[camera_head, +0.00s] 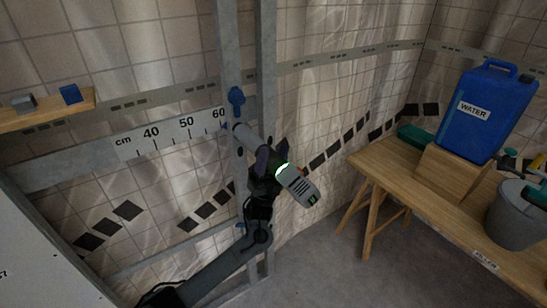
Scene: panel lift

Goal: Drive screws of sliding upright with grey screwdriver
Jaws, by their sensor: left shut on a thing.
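The sliding upright, a grey metal frame with two vertical posts (266,60), stands against the tiled wall. A blue knob or screw part (236,97) sits on its left post; a small blue piece shows lower down. My left gripper (268,165) is shut on the grey screwdriver (300,187), whose thick body tilts down to the right with a green light near the grip. Its grey nose (246,138) points up-left towards the left post, below the blue knob. I cannot tell whether its tip touches anything. My right gripper is not in view.
A rail with a cm scale (175,132) runs behind the upright, its 60 mark beside the left post. A wooden shelf (45,112) holds small blocks at left. At right, a wooden table (385,165) bears a blue water canister (490,125) on a wooden block and a grey bucket (515,222).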

